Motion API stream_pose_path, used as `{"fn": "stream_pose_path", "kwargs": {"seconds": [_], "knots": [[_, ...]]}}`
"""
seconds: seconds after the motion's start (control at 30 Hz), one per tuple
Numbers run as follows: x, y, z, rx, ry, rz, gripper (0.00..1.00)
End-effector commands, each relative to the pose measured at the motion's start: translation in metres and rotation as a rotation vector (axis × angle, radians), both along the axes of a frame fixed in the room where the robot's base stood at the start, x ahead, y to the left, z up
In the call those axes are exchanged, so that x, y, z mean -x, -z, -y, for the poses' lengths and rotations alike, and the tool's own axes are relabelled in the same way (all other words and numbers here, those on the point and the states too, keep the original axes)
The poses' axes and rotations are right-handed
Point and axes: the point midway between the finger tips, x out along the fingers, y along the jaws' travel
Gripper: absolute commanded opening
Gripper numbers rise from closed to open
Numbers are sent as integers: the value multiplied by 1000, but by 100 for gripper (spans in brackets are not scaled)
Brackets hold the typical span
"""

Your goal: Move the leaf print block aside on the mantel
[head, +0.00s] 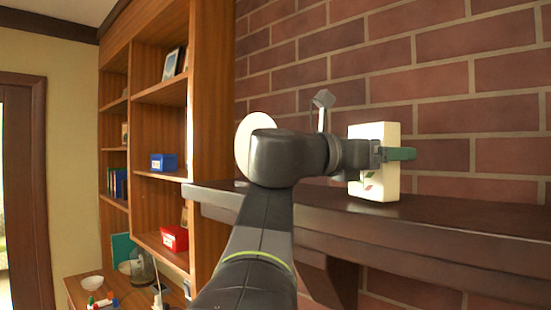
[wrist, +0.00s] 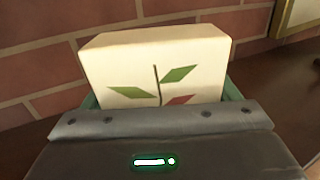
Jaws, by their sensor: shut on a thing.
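The leaf print block (head: 376,187) is a cream upright block on the dark wooden mantel (head: 455,226), in front of the brick wall. In the wrist view the block (wrist: 140,65) shows green leaves and one red leaf on the face toward me. My gripper (head: 398,154) is shut on the block, with a green finger showing past its right side in the head view. In the wrist view the finger edges show at both sides of the block. The block's lower part is hidden there. In the head view its base looks to be at the mantel top; I cannot tell whether it touches.
A round white disc (head: 243,146) shows behind my arm near the mantel's left end. The mantel is clear to the right of the block. A wooden bookcase (head: 213,120) stands left of the mantel, with a blue box (head: 164,163) and a red box (head: 174,238). A framed thing (wrist: 296,14) hangs or stands at the wrist view's upper right.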

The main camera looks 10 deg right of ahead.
Motion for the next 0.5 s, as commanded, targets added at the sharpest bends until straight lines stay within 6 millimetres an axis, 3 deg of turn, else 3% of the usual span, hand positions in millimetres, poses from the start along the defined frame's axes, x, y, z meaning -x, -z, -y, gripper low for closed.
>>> {"fn": "stream_pose_path", "kwargs": {"seconds": [0.43,0.47,0.5], "knots": [[0,8,0,0,-1,0,52],[0,8,0,0,-1,0,88],[0,8,0,0,-1,0,95]]}}
